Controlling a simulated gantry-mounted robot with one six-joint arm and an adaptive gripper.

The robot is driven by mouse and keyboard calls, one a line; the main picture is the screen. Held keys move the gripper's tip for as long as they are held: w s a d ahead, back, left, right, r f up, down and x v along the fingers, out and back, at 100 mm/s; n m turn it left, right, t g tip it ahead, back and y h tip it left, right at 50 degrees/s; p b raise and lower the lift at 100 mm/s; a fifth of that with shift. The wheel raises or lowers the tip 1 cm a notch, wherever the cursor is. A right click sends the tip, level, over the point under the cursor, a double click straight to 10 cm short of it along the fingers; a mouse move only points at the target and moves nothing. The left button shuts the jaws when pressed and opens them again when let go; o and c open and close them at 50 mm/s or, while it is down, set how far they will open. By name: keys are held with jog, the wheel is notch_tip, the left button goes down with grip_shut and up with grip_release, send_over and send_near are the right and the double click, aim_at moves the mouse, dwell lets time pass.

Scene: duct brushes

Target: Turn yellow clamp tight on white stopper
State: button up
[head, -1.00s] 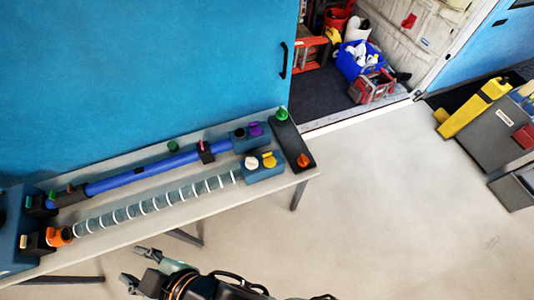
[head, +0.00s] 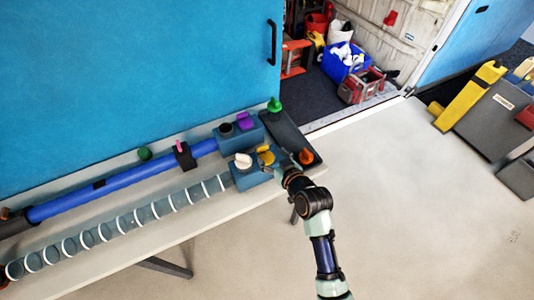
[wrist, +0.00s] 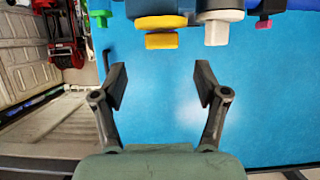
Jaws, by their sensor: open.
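A yellow clamp (head: 265,155) and a white stopper (head: 243,160) sit side by side on a blue-grey block (head: 247,180) at the table's right end. In the wrist view the yellow clamp (wrist: 160,41) is at the top, centred above the gap between my fingers, and the white stopper (wrist: 222,32) is to its right. My gripper (wrist: 161,80) is open and empty, its fingers apart from the clamp. In the head view my gripper (head: 281,167) is at the right side of the block, its tips partly hidden.
A dark tray (head: 290,133) with a green cone (head: 274,105) and an orange cone (head: 306,156) lies close to my gripper's right. A purple knob (head: 244,121) and black knob (head: 226,129) sit on another block behind. A blue duct (head: 120,187) and ringed clear duct (head: 135,219) run left.

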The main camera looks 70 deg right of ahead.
aim_at(262, 147)
jog(key=b+x, duration=0.1)
jog(key=x, duration=0.6)
jog(key=shift+w+d, duration=0.2)
jog(key=shift+w, duration=0.2)
jog(key=shift+c, duration=0.2)
jog(key=c, duration=1.1)
jog(key=shift+r, duration=0.1)
